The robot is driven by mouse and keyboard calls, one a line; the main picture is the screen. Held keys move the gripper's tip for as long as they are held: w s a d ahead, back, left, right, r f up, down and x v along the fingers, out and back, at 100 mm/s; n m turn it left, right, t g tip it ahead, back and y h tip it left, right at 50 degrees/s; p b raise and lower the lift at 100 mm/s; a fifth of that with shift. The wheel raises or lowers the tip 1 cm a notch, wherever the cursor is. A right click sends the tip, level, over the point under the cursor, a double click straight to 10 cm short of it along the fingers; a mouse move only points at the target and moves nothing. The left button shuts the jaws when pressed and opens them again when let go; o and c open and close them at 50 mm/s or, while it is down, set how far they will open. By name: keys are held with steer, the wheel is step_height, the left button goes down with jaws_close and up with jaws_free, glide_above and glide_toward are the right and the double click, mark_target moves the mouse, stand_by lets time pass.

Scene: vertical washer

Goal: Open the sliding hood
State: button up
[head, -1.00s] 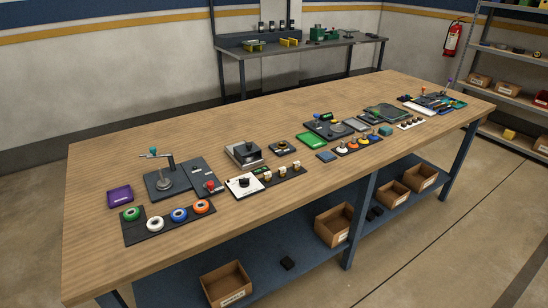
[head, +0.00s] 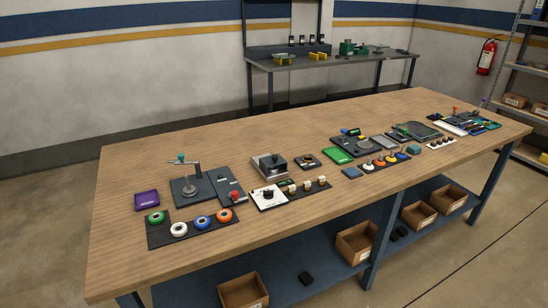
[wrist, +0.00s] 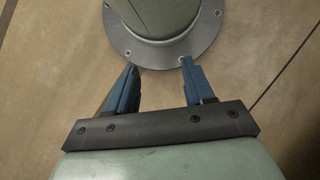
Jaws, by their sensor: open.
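The likely sliding hood is a silver-grey box with a dark top and a black knob (head: 268,166), near the middle-left of the long wooden table in the head view. It looks closed, but it is too small to tell for sure. My gripper (wrist: 159,63) shows only in the wrist view. Its two blue fingers are apart with nothing between them. The wrist view shows brown floor and a round grey bolted flange beyond the fingertips, and no table objects. My gripper is away from the hood.
Left of the hood stands a dark plate with a post and lever (head: 188,186). In front are a white panel with a black knob (head: 268,198) and a tray of coloured rings (head: 190,228). More devices crowd the right. The table's left end and back strip are clear.

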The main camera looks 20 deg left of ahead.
steer(key=w+d+t, duration=0.2)
steer(key=w+d, duration=0.1)
steer(key=w, duration=1.9)
steer(key=w+d+r+t+h, duration=0.15)
steer(key=w+r, duration=0.35)
steer(key=w, duration=0.6)
steer(key=w+d+r+t, duration=0.15)
steer(key=w+r, duration=0.35)
steer(key=w, duration=0.6)
steer(key=w+d+r+m+t+h, duration=0.1)
steer(key=w+d+r+t, duration=0.15)
steer(key=w+r, duration=1.4)
steer(key=w+d+r+t+h, duration=0.1)
steer(key=w+d+r, duration=0.2)
steer(key=w+r, duration=1.35)
steer(key=w+a+r, duration=0.1)
steer(key=a+r, duration=0.3)
steer(key=r, duration=0.4)
step_height(320, 180, up, 16)
steer(key=n+g+y, duration=0.2)
steer(key=n+y, duration=0.2)
steer(key=n, duration=0.4)
glide_above(275, 156)
steer(key=shift+h, duration=0.25)
step_height(275, 156, down, 13)
steer(key=shift+f, duration=0.1)
